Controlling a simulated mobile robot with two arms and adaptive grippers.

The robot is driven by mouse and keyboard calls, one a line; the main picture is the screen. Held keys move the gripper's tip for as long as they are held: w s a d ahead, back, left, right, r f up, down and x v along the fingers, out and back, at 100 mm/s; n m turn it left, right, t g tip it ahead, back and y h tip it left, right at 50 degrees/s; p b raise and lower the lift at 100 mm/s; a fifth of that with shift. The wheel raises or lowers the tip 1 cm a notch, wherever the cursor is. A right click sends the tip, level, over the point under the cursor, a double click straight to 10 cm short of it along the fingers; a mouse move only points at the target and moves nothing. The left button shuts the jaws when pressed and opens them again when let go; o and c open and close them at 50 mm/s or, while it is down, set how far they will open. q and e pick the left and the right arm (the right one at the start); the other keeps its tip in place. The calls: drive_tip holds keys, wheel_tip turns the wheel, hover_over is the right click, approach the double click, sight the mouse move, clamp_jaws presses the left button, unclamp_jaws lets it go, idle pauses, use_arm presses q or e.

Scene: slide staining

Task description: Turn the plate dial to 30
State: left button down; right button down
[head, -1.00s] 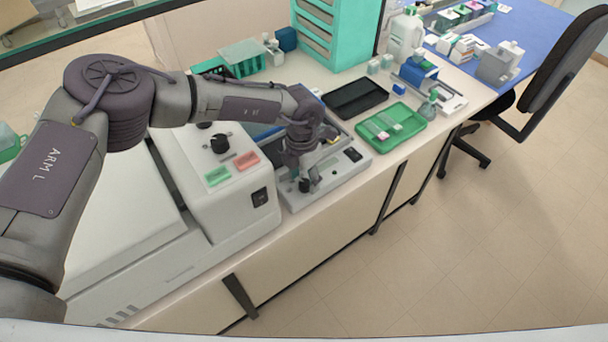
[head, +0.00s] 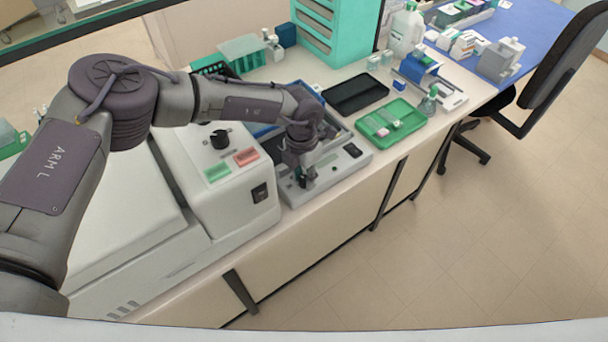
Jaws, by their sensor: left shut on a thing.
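The grey plate device (head: 330,180) stands on the bench, with a dark switch (head: 352,150) on its right front. Its small dark dial (head: 304,183) sits at the front left of the device. My left gripper (head: 303,176) points down and is shut on the dial. The gripper covers most of the dial, so its pointer and scale cannot be read. My right gripper is not in view.
A white machine (head: 230,190) with a black knob (head: 220,139) and green and red buttons stands close left of the plate. A black tray (head: 356,94) and a green tray (head: 391,122) lie to the right. The bench's front edge is near.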

use_arm(q)
drive_tip(key=n+b, duration=0.3)
drive_tip(key=n, duration=0.1)
drive_tip(key=shift+f, duration=0.1)
drive_tip(key=n+b, duration=0.2)
drive_tip(key=n, duration=0.1)
drive_tip(key=shift+n, duration=0.7)
drive_tip(key=shift+b, duration=0.3)
drive_tip(key=c, duration=0.8)
unclamp_jaws()
